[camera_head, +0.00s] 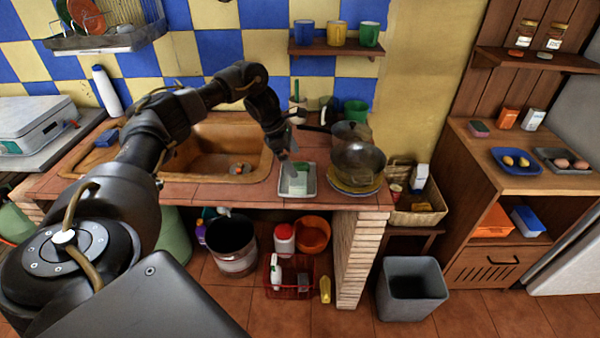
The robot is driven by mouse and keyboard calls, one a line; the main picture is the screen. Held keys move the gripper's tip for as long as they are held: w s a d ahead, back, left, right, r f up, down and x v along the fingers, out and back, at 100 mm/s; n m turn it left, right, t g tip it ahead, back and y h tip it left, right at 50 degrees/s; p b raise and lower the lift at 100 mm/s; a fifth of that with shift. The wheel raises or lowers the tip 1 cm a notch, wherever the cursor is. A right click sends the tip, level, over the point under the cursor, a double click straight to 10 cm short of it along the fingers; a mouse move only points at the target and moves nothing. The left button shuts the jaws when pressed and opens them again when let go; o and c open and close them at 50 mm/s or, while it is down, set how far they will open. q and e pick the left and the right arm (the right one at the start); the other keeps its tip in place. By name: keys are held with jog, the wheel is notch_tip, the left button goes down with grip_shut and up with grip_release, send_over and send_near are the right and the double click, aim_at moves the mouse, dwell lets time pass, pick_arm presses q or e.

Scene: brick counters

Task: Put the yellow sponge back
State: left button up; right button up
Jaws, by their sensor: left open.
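My left gripper (289,160) reaches across the counter from the left and points down at the shallow pale dish (285,192) near the counter's front edge. It is open; its fingertips are small and dark here, and I cannot tell whether they touch anything. A pale greenish thing (299,183) lies in the dish, too small to identify. I cannot make out a clear yellow sponge. A yellow object (325,289) is on the floor beside the red basket (287,291); I cannot tell what it is. My right gripper is not in view.
The sink (262,168) lies left of the dish. Right of it, a metal pan (358,157) sits over stacked plates (353,191). Mugs stand on the wall shelf (334,49). A grey bin (411,288) stands on the floor at the right.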

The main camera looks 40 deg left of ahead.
pick_arm(q)
jog(key=v, duration=0.5)
jog(key=shift+s+a+r, duration=0.1)
jog(key=shift+r, duration=0.2)
